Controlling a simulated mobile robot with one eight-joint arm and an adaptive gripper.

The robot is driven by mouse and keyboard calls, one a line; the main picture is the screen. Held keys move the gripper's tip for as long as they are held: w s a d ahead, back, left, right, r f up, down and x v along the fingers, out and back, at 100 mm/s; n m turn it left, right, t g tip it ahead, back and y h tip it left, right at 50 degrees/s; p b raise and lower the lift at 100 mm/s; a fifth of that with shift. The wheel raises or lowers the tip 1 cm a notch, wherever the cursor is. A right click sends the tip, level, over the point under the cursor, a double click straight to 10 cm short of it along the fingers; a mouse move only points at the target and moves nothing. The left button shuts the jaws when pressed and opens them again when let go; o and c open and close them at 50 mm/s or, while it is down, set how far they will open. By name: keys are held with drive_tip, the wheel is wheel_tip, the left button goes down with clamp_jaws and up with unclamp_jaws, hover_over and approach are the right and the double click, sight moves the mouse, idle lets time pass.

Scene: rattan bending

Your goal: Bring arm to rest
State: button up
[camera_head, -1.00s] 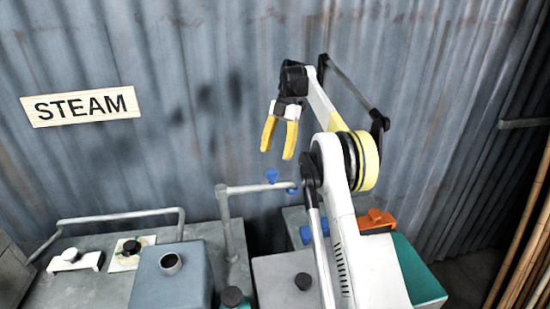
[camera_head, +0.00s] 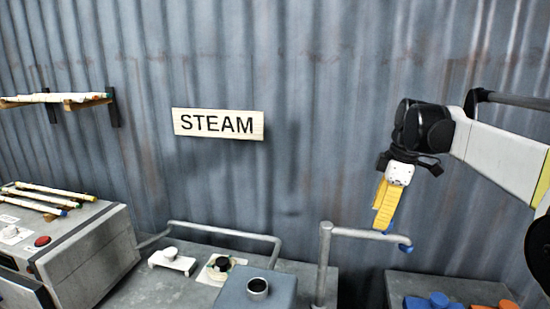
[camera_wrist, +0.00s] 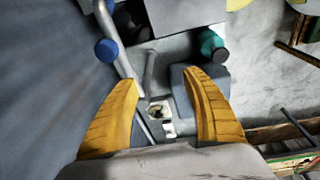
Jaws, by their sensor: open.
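My gripper (camera_head: 382,222) hangs at the right of the head view with its yellow fingers pointing down. The fingers overlap from this side, but in the wrist view my gripper (camera_wrist: 160,76) shows two spread fingers with nothing between them. In the head view its tips appear close to a grey pipe (camera_head: 352,232) with a blue end knob (camera_head: 405,248). Whether they touch the pipe cannot be told.
A corrugated metal wall with a STEAM sign (camera_head: 218,124) stands behind. A blue-grey box (camera_head: 243,291) with a round port sits below. A grey machine (camera_head: 85,250) with poles on top is at left. A wall shelf (camera_head: 60,99) is above it.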

drive_tip(key=s+a+f+m+t+b, duration=0.3)
drive_tip(key=s+f+m+b, duration=0.3)
drive_tip(key=s+f, duration=0.6)
drive_tip(key=s+a+f+m+t+h+b, duration=0.1)
drive_tip(key=s+a+f+m+t+b, duration=0.2)
drive_tip(key=s+f+m+b, duration=0.3)
drive_tip(key=s+a+f+m, duration=0.1)
drive_tip(key=s+f+m, duration=0.1)
drive_tip(key=s+f, duration=0.3)
drive_tip(key=shift+s+a+f+h, duration=0.15)
drive_tip(key=shift+s+f+h, duration=0.2)
drive_tip(key=shift+s, duration=0.95)
drive_tip(key=shift+a, duration=0.1)
